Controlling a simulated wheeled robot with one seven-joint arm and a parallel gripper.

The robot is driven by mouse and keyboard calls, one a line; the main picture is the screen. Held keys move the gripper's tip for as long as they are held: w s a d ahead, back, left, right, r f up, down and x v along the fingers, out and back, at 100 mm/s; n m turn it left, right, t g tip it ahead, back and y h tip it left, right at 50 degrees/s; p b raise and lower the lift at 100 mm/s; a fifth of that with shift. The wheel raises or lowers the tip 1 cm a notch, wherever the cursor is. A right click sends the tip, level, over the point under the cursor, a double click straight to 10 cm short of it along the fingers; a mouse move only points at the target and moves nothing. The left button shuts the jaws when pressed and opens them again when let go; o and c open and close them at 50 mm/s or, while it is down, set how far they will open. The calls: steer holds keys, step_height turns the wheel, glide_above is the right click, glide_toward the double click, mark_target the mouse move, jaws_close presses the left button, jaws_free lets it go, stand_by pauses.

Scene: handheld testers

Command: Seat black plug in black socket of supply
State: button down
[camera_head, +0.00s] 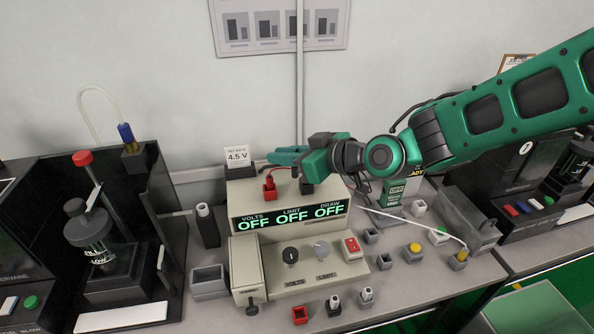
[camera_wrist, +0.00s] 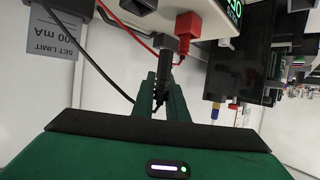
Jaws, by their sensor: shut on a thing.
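The beige supply (camera_head: 290,215) stands mid-bench with its displays reading OFF. Its black socket (camera_head: 306,187) is on the top face, just below my gripper (camera_head: 298,157). A red plug with a red lead stands in the red socket (camera_head: 269,190), left of the black one. My gripper is shut on the black plug (camera_wrist: 162,75), between its fingertips (camera_wrist: 162,90).
A card reading 4.5 V (camera_head: 238,156) stands behind the supply's left corner. A green box (camera_head: 393,195) and several small sockets and buttons are to the right. A grey open bin (camera_head: 209,282) is at front left.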

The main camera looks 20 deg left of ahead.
steer(key=w, duration=0.1)
steer(key=w+d+f, duration=0.1)
steer(key=w+f, duration=0.1)
steer(key=shift+w+d+f, duration=0.2)
steer(key=shift+d, duration=0.15)
step_height(320, 180, down, 4)
steer(key=shift+f, duration=0.1)
steer(key=c, duration=1.8)
jaws_free()
steer(key=shift+o, duration=0.2)
steer(key=v, duration=1.2)
